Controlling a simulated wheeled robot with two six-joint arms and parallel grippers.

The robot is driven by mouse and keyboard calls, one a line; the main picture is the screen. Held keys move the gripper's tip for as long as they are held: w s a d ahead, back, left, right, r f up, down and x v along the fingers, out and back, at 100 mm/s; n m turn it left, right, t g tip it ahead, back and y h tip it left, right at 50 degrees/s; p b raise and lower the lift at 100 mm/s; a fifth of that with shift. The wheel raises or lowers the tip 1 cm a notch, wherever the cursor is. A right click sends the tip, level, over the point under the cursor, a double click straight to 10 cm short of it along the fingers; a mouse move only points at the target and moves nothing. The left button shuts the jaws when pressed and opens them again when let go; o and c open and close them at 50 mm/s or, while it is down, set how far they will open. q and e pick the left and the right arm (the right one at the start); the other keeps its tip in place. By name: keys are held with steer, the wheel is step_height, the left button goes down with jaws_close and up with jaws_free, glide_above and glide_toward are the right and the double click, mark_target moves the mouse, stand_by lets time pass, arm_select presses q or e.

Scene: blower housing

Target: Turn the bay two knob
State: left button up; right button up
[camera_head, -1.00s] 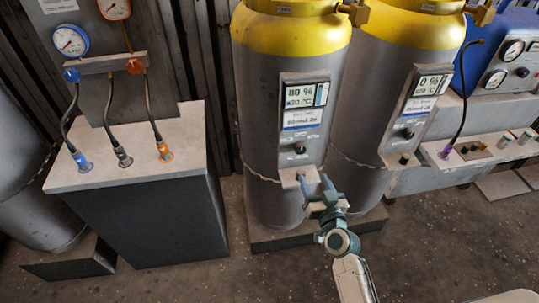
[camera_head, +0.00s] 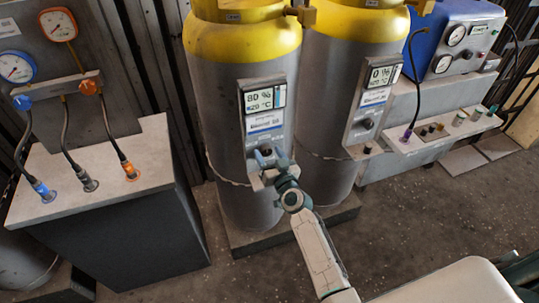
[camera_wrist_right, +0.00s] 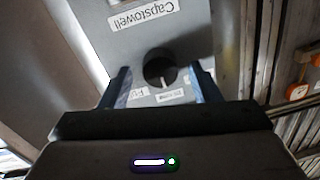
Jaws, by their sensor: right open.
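Two grey cylinders with yellow tops stand side by side in the head view, each with a control panel. The left cylinder's panel (camera_head: 265,112) has a screen reading 80 % and 20 °C, and a dark knob (camera_head: 266,150) below its label. My right gripper (camera_head: 268,166) is at this panel's lower part. In the right wrist view, the open blue fingers of my right gripper (camera_wrist_right: 161,75) stand either side of a round dark knob (camera_wrist_right: 159,67); I cannot tell whether they touch it. Small bay labels are not readable. My left gripper is not in view.
The right cylinder's panel (camera_head: 372,105) reads 0 % and has its own knob (camera_head: 367,124). A grey cabinet (camera_head: 105,215) with hoses and gauges stands at the left. A blue unit with gauges (camera_head: 455,48) sits at the right. The floor in front is clear.

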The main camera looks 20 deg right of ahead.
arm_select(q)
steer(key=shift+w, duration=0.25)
arm_select(e)
steer(key=c, duration=1)
steer(key=m+b, duration=0.1)
steer(key=m, duration=0.1)
steer(key=shift+f+m, duration=0.1)
steer(key=shift+m, duration=0.3)
steer(key=m+b, duration=0.1)
steer(key=m, duration=0.2)
steer(key=shift+m, duration=0.3)
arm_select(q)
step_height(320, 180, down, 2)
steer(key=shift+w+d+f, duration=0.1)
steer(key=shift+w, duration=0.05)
arm_select(e)
steer(key=m, duration=0.5)
steer(key=shift+m+t, duration=0.3)
steer(key=shift+m, duration=0.1)
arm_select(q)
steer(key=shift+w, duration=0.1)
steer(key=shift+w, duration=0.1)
arm_select(e)
steer(key=o, duration=1)
steer(key=shift+d, duration=0.1)
